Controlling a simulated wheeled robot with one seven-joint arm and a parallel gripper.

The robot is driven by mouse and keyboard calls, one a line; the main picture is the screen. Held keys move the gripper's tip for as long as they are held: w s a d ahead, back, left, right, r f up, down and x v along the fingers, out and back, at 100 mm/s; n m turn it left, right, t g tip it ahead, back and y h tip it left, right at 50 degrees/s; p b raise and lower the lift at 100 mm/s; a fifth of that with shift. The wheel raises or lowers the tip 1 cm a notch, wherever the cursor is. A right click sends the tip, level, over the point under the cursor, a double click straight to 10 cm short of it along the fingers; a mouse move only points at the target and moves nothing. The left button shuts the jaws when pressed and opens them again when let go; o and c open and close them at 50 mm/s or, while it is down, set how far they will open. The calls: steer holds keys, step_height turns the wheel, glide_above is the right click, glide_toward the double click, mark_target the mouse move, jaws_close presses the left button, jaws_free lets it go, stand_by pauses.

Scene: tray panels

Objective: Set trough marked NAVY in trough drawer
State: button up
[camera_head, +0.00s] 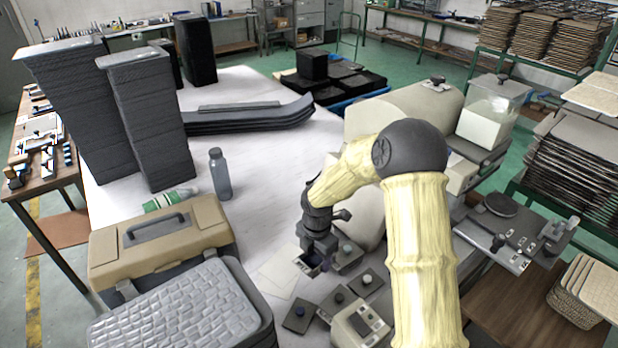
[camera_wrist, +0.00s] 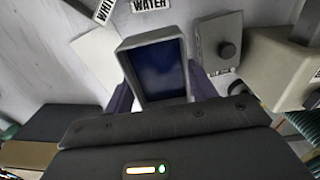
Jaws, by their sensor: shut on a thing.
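A small grey rectangular trough (camera_wrist: 126,58) with a dark blue inside is between the two fingers of my gripper (camera_wrist: 160,86) in the wrist view. My gripper is shut on it, with a finger along each long side. In the head view, my gripper (camera_head: 318,258) and the dark blue inside of the trough (camera_head: 309,266) are low over the white table, beside several small grey panels. No NAVY label can be read on the trough. I cannot pick out the trough drawer for sure in either view.
A grey panel with a black knob (camera_wrist: 219,40) is just right of the trough. A WATER label (camera_wrist: 151,4) lies above it. A beige unit (camera_head: 361,324) stands near the table's front edge. A tan toolbox (camera_head: 160,243) and grey bottle (camera_head: 220,175) stand left.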

mark_target(316, 263)
step_height(316, 263, up, 10)
steer(key=p, duration=1)
